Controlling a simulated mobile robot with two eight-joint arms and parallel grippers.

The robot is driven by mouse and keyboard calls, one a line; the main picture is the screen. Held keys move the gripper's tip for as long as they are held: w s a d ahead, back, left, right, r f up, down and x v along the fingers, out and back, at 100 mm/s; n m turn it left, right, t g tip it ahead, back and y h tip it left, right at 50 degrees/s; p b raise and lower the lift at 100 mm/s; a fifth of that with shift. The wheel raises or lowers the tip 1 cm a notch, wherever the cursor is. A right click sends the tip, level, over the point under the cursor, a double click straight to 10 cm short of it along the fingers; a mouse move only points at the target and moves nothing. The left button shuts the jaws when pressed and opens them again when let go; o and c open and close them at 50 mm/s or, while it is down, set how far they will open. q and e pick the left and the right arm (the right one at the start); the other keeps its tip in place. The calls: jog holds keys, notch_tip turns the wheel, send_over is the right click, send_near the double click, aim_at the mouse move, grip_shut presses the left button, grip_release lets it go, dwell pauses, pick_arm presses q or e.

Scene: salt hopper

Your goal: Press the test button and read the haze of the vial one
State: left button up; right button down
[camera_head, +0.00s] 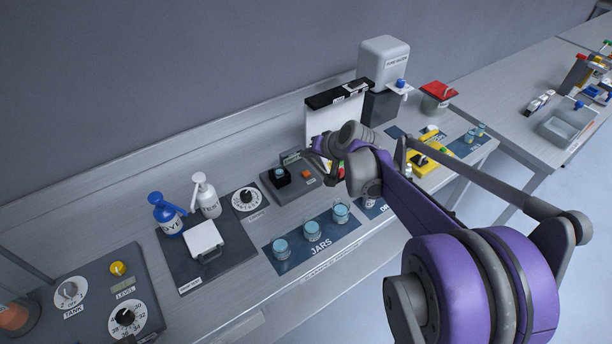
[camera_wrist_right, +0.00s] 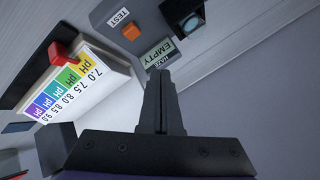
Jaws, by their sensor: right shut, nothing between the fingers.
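The meter (camera_head: 270,190) is a dark grey box on the bench. Its orange test button (camera_wrist_right: 131,32) has a TEST label beside it and also shows in the head view (camera_head: 307,174). The meter's display (camera_wrist_right: 160,52) reads EMPTY, with small text partly hidden below. A black well (camera_head: 281,176) on the meter has a pale blue round top in it, perhaps the vial (camera_wrist_right: 193,25). My right gripper (camera_wrist_right: 162,75) is shut and empty, its tips close to the display and apart from the button. In the head view it is mostly hidden by my arm. My left gripper is out of view.
Three jars (camera_head: 311,231) of blue liquid stand on a mat in front of the meter. A dial (camera_head: 247,198) and two pump bottles (camera_head: 206,195) are to the left. A tall white machine (camera_head: 383,62) stands behind.

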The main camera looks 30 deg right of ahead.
aim_at(308, 175)
pick_arm(q)
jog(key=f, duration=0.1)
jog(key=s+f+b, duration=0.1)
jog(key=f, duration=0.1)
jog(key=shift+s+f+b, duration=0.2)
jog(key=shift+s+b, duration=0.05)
jog(key=shift+b, duration=0.15)
pick_arm(e)
notch_tip(308, 175, down, 4)
jog(key=shift+s+f, duration=0.1)
jog(key=shift+f, duration=0.05)
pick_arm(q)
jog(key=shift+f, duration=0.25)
pick_arm(e)
jog(key=shift+f, duration=0.35)
dwell(0.8)
pick_arm(q)
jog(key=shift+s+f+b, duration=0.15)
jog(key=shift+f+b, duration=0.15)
jog(key=shift+b, duration=0.1)
pick_arm(e)
jog(key=shift+f, duration=0.4)
